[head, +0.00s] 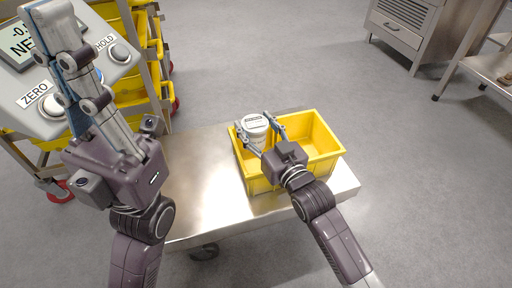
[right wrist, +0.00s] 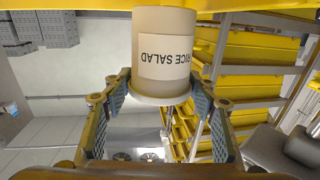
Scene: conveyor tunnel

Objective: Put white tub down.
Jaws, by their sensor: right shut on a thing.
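The white tub (head: 254,124) is in my right gripper (head: 258,130), over or inside the left part of a yellow bin (head: 326,152). Whether its base touches the bin floor is hidden. In the right wrist view the tub (right wrist: 164,50) shows a "RICE SALAD" label, upside down in that picture, with the finger pads (right wrist: 160,85) on both sides of its rim. My left gripper (head: 55,25) is raised at the upper left, away from the bin; its fingers are seen nearly edge-on, so their opening is unclear.
The bin stands on a steel cart top (head: 205,180), bare on its left. A scale with a display and buttons (head: 120,52) is at the upper left, behind my left gripper. A rack of yellow bins (head: 135,88) stands behind it. A grey cabinet (head: 405,25) is at the back right.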

